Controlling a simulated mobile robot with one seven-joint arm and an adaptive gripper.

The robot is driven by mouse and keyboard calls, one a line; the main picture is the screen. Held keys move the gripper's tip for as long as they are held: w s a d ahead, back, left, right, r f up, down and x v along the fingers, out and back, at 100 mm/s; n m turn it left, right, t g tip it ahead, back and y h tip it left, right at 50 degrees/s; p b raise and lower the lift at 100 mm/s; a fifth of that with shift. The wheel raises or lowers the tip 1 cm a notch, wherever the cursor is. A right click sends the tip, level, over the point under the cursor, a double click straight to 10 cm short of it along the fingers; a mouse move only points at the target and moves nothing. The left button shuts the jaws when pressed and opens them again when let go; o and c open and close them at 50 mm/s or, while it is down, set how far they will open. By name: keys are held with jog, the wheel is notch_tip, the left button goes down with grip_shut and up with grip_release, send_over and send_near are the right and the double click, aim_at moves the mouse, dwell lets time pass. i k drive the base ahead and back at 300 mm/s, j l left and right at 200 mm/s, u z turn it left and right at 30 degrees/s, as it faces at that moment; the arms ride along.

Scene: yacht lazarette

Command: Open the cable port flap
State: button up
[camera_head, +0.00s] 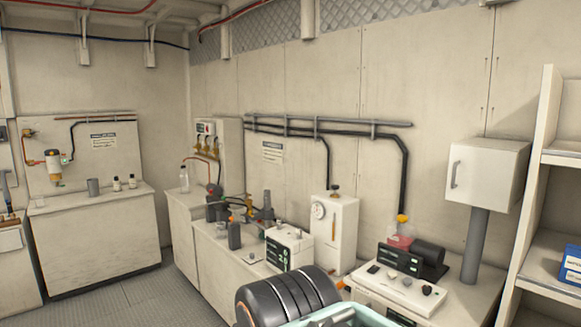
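I cannot clearly make out a cable port flap in this view. A white wall box (488,172) with a dark handle on its left front side stands on a grey post at the right; its front looks closed. Whether it has to do with the cable port, I cannot tell. Black cables or pipes (340,133) run along the back wall and bend down behind the bench.
A low bench (207,247) with instruments runs along the back wall. A shelf rack (533,190) is at the right. The floor (130,300) at the left is clear.

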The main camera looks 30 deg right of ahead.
aim_at(482, 177)
jog(key=z, duration=2.1)
